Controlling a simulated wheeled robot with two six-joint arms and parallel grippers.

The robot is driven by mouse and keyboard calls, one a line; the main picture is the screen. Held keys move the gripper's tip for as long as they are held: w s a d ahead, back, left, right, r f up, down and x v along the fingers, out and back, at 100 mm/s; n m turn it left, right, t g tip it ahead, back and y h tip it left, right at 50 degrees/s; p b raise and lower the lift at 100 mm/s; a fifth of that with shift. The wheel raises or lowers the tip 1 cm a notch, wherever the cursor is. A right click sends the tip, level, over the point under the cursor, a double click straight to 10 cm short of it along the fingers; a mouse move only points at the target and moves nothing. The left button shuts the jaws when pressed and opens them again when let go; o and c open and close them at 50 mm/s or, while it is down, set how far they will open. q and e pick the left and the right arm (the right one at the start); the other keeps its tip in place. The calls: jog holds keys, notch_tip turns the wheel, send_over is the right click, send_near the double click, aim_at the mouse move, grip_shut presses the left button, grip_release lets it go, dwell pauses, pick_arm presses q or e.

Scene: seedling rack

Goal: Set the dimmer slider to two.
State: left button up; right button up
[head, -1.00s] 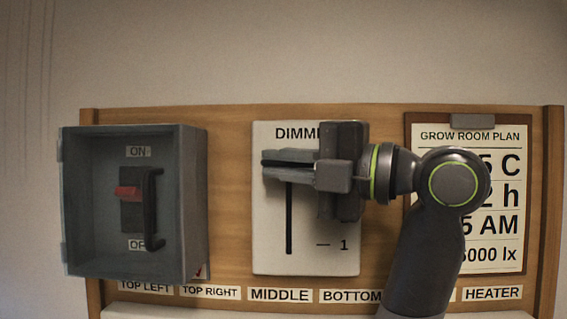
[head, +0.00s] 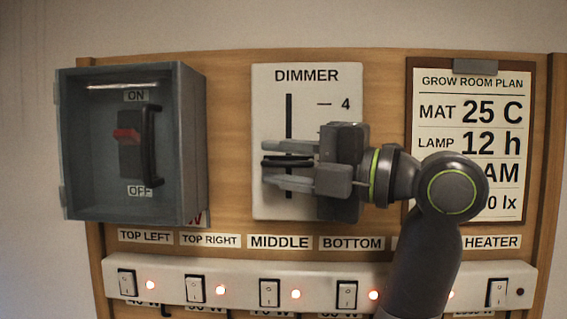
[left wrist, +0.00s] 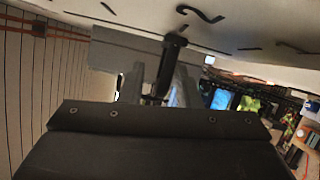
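The dimmer plate (head: 264,205) is white with a vertical slot and the word DIMMER at its top. A 4 mark shows near the slot's upper end; the lower marks are hidden behind my gripper. The dark slider knob (head: 286,160) sits in the lower half of the slot. In the left wrist view, the knob (left wrist: 170,62) stands between the fingers, close to a printed 2 (left wrist: 200,13).
A grey switch box (head: 190,150) with a red switch and dark handle is at the left. The plan sheet (head: 470,80) hangs at the right, partly behind my arm. A white strip of rocker switches (head: 245,288) with several lit lamps runs below.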

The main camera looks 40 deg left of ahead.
dwell(0.4)
pick_arm(q)
jog(key=shift+d+f, duration=0.1)
jog(key=shift+d, duration=0.15)
jog(key=w+d+f+b, duration=0.1)
jog(key=d+b, duration=0.3)
jog(key=d, duration=1.2)
jog(key=shift+w+d, duration=0.35)
jog(key=shift+w, duration=0.55)
jog(key=shift+r, duration=0.1)
